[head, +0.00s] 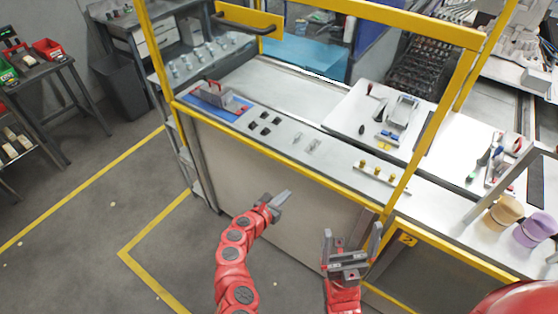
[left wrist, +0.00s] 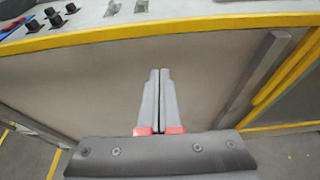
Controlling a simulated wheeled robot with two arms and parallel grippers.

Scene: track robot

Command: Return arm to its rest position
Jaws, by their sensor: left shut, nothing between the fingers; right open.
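My left arm is red and reaches up from the bottom of the head view. Its gripper (head: 282,200) is shut and empty, in front of the workbench's grey front panel and below the bench top. In the left wrist view the two grey fingers of the left gripper (left wrist: 160,72) lie side by side against the panel. My right gripper (head: 352,240) points up at the bottom centre right of the head view. Its fingers are spread apart with nothing between them.
The workbench (head: 290,160) has a yellow frame and edge (head: 300,167). Small black parts (head: 264,122) and a blue tray (head: 215,101) lie on top. Tan (head: 503,215) and purple (head: 533,230) cups stand at right. Open floor (head: 90,220) lies at left.

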